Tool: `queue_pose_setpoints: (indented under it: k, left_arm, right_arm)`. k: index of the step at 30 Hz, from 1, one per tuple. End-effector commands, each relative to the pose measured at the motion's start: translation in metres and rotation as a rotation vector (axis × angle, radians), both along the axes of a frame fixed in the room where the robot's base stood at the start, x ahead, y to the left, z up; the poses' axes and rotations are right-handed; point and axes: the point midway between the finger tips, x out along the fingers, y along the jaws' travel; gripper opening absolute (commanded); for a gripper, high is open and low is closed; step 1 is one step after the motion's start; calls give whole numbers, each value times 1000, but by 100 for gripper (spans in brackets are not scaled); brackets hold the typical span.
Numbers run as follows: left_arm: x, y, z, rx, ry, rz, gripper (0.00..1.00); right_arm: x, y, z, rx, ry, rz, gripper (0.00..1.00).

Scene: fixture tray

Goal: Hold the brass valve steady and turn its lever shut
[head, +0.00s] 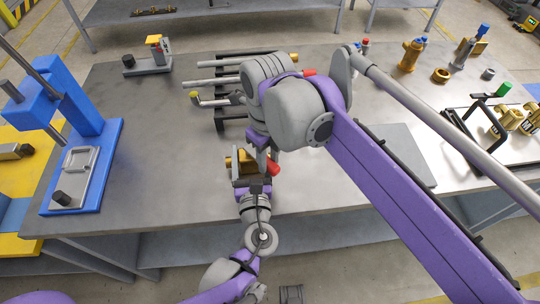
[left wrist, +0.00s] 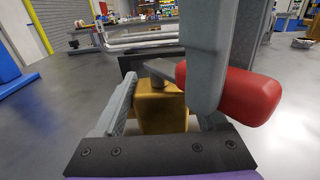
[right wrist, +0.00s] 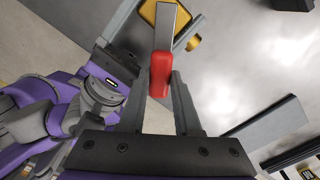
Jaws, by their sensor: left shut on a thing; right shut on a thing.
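The brass valve (head: 236,161) stands near the table's front edge. Its body (left wrist: 160,110) is between my left gripper's fingers in the left wrist view. My left gripper (head: 246,176) reaches in from the front and is shut on the body. The lever has a grey metal bar and a red grip (head: 273,169). The red grip points right in the left wrist view (left wrist: 250,96). My right gripper (right wrist: 160,82) comes from above and is shut on the lever's red end (right wrist: 160,74). My right wrist hides part of the valve in the head view.
A rack of pipes (head: 213,82) lies behind the valve. A blue press (head: 90,165) stands at left. A small clamp fixture (head: 155,58) is at the back left. A grey plate (head: 405,150) lies right, beyond my right arm. Brass parts (head: 411,55) stand at the back right.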

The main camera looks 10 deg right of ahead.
Motion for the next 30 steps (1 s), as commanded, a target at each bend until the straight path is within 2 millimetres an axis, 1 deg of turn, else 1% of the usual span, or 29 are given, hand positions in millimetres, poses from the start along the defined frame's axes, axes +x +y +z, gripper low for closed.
queue_pose_setpoints:
  k: [10, 11, 15, 16, 25, 30]
  left_arm:
    - [0, -1, 0, 0, 1, -2, 0]
    - [0, -1, 0, 0, 1, -2, 0]
    - [0, -1, 0, -1, 1, -2, 0]
    - [0, -1, 0, -1, 1, -2, 0]
    - [0, -1, 0, -1, 1, -2, 0]
    - [0, -1, 0, -1, 1, -1, 0]
  right_arm:
    - [0, 1, 1, 1, 0, -1, 0]
    - [0, 1, 1, 1, 0, -1, 33]
    - [0, 1, 0, 1, 0, -1, 59]
    - [0, 1, 0, 1, 0, -1, 62]
    - [0, 0, 0, 0, 0, 2, 62]
    - [4, -4, 0, 0, 0, 68, 62]
